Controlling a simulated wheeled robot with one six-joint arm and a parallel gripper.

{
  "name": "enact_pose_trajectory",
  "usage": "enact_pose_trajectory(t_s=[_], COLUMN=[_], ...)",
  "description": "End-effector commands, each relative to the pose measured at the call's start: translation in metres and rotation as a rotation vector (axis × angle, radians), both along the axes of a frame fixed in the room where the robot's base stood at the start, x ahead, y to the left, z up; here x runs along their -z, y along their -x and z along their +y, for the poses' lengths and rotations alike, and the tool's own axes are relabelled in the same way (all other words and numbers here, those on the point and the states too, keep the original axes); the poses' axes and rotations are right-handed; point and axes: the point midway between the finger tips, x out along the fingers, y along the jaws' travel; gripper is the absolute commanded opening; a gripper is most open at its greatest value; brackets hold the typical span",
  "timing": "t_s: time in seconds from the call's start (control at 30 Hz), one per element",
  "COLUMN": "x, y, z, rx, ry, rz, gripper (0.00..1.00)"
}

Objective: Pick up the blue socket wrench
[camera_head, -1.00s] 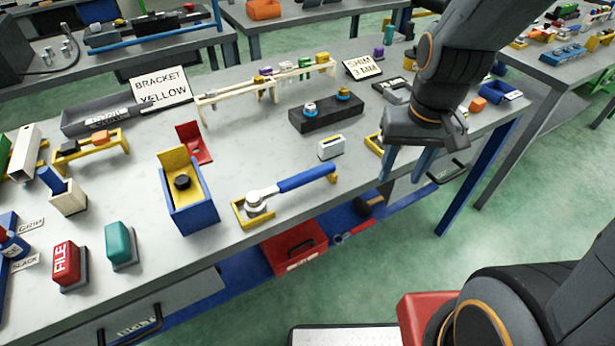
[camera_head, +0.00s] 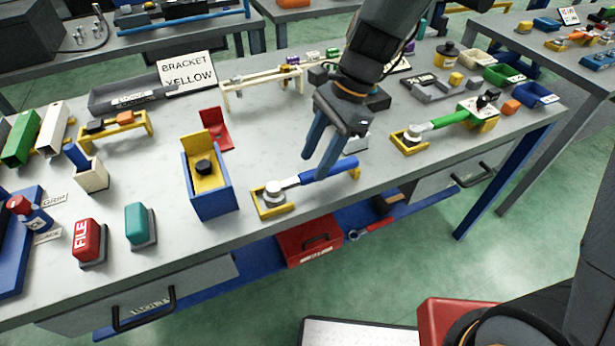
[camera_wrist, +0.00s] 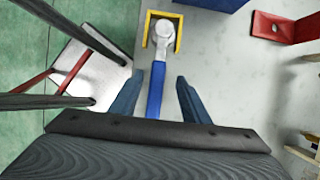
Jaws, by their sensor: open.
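The blue socket wrench (camera_head: 325,171) lies on the workbench near its front edge. Its silver head rests in a yellow holder (camera_head: 268,213), and its handle end is by another yellow support. In the wrist view the blue handle (camera_wrist: 156,88) points toward my gripper (camera_wrist: 158,95), between its two spread fingers. I cannot tell whether the fingers touch the handle.
A blue and yellow bin (camera_head: 209,185) stands left of the wrench holder. A green-handled wrench (camera_head: 450,121) lies in another yellow holder to the right. A red bracket (camera_head: 215,130) stands further back.

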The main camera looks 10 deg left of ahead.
Motion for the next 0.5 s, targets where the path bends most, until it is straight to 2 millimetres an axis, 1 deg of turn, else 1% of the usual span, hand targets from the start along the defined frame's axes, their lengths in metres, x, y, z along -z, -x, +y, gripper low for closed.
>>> enact_pose_trajectory(t_s=[0.03,0.2,0.3,0.5], x=[0.006,0.029,0.038,0.041], y=[0.003,0.008,0.009,0.009], z=[0.0,0.004,0.006,0.008], rx=[-0.001,-0.002,-0.001,-0.002], ry=[0.003,0.002,0.002,0.001], rz=[0.004,0.003,0.002,-0.002], gripper=[0.42,0.42,0.42,0.42])
